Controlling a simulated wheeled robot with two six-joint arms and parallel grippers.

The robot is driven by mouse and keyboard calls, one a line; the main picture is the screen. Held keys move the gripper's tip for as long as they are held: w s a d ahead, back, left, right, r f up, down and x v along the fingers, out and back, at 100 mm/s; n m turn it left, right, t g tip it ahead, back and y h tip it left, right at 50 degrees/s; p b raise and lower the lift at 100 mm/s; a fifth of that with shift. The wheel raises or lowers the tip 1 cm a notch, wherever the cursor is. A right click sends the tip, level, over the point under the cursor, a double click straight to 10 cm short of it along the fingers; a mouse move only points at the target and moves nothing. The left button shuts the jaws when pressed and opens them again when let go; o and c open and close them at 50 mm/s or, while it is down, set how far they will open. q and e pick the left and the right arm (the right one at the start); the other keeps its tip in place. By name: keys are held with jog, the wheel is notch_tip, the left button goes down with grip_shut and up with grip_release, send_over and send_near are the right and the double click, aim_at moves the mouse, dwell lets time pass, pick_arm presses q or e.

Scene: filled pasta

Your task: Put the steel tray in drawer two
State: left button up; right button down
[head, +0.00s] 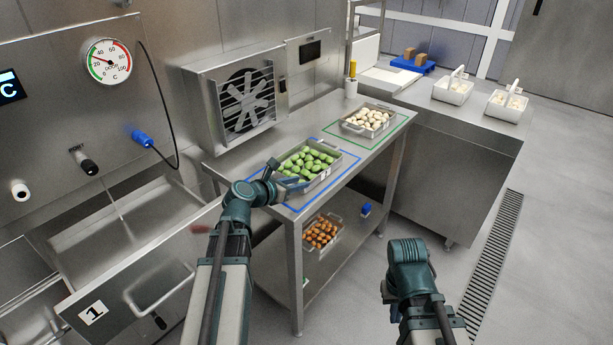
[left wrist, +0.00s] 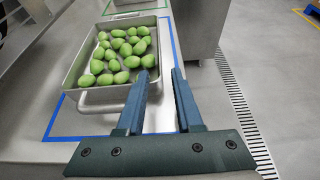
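A steel tray of green pieces (head: 326,177) stands within a blue outline on the steel table; its rim and near handle (left wrist: 99,108) show in the left wrist view. Another steel tray (head: 388,129) with pale pieces is within a green outline, and a third (head: 334,240) with orange pieces is on the lower shelf. My left gripper (head: 277,182) is at the near end of the green-filled tray. Its fingers (left wrist: 161,88) are apart with nothing between them. A drawer front (head: 130,300) labelled 1 is at the lower left; no label 2 is readable. My right gripper's fingers do not show.
A fan unit (head: 238,97) stands behind the table. Two white baskets (head: 453,90) (head: 508,104) and a blue tray (head: 414,65) with brown blocks are at the back right. A blue item (head: 366,209) is on the lower shelf. A floor drain (head: 492,265) runs along the right.

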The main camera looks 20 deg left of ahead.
pick_arm(q)
jog(key=shift+s+a+r, duration=0.2)
jog(key=shift+s+r, duration=0.05)
jog(key=shift+s, duration=0.3)
